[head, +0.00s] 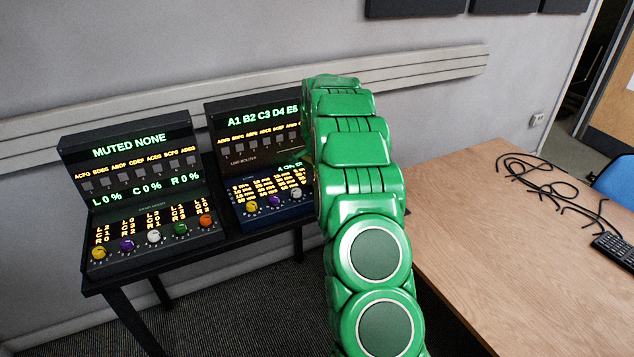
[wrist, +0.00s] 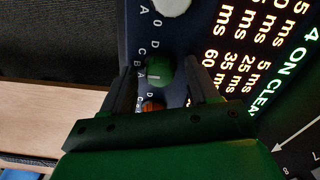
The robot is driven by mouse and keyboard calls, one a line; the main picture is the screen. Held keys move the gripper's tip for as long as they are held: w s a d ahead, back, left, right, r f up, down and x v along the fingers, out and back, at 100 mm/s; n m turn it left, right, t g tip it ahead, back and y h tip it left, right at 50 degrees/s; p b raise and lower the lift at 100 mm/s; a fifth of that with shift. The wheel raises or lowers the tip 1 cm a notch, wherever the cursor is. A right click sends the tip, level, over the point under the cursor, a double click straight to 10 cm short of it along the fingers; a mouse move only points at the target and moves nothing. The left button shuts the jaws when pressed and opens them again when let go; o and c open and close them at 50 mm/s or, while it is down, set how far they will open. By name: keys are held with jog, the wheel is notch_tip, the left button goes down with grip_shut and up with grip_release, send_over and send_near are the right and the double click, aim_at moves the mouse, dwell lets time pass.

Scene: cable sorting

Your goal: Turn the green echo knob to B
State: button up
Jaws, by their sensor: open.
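The green echo knob (wrist: 161,72) shows in the wrist view with a pale pointer line on its left part. Small white letters lie around it, and I cannot tell surely which one the line meets. My gripper (wrist: 158,66) is open, with one finger to each side of the green knob; whether either finger touches it is unclear. In the head view my green arm hides my gripper and the right part of the right console (head: 246,218), so the knob does not show there.
An orange knob (wrist: 153,106) sits close below the green one, and a white knob (wrist: 173,5) above. The left console (head: 140,188) has its own green knob (head: 180,229). A wooden desk (head: 480,220) with black cables (head: 553,187) stands at the right.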

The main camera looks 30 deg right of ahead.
jog(key=shift+r, duration=0.15)
notch_tip(320, 180, up, 6)
jog(key=shift+r, duration=0.75)
